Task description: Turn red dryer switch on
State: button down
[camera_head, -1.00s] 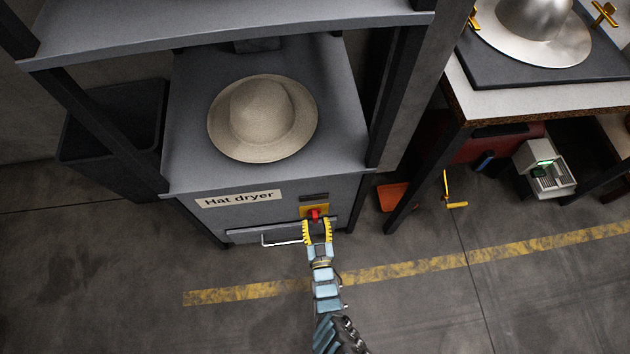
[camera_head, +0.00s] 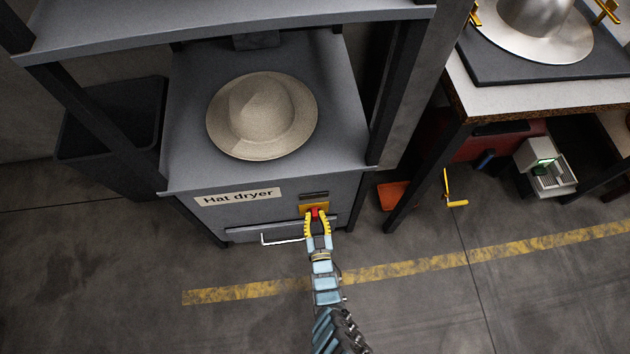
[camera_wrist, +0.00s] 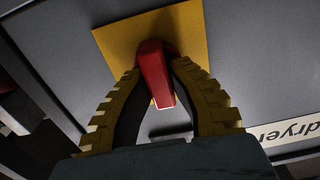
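The red switch (camera_head: 314,211) sits on a yellow plate on the front of the grey hat dryer (camera_head: 265,203). In the wrist view the red switch (camera_wrist: 155,74) stands out from the yellow plate (camera_wrist: 187,31), its handle tilted in the picture. My gripper (camera_head: 316,214) is at the switch, with its yellow fingers on either side of the handle. In the wrist view my gripper (camera_wrist: 157,80) has its fingertips close to the handle's sides near its base. Whether both fingers press on it is hard to tell.
A white handle (camera_head: 282,240) is on the dryer's lower front, left of my gripper. A beige felt hat (camera_head: 262,116) lies on the dryer top under a grey shelf (camera_head: 230,22). A table (camera_head: 540,98) stands at the right. The floor in front is clear.

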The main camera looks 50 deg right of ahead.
jog(key=shift+f+n, duration=0.1)
jog(key=shift+n, duration=1.7)
dwell(0.5)
jog(key=shift+n, duration=0.6)
jog(key=n, duration=0.4)
jog(key=shift+w+a+f+n, duration=0.1)
jog(key=shift+a+n, duration=0.05)
jog(key=shift+n, duration=0.15)
jog(key=n, duration=0.4)
jog(key=shift+f, duration=0.1)
jog(key=shift+a+f+n, duration=0.1)
jog(key=shift+n, duration=2.1)
jog(key=c, duration=1)
grip_release()
jog(key=shift+w, duration=0.15)
jog(key=shift+o, duration=0.2)
